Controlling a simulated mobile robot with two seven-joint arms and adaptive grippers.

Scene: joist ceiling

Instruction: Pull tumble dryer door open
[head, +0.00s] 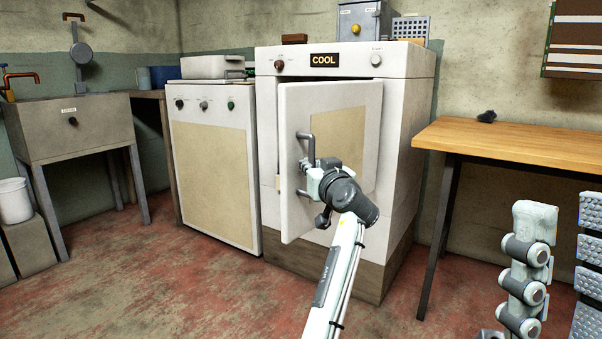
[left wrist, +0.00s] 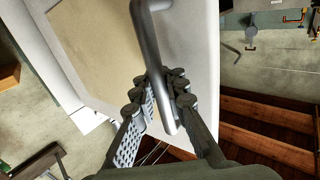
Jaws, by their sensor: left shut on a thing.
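The tumble dryer (head: 406,115) is the white machine in the middle, with a "COOL" display. My right gripper (head: 564,210) is at the lower right, fingers up, apart and empty.
A white appliance (head: 213,160) stands left of the dryer, and a sink (head: 72,125) stands further left. A wooden table (head: 510,140) is to the right, with a small dark object (head: 487,116) on it. The floor (head: 190,290) in front is clear.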

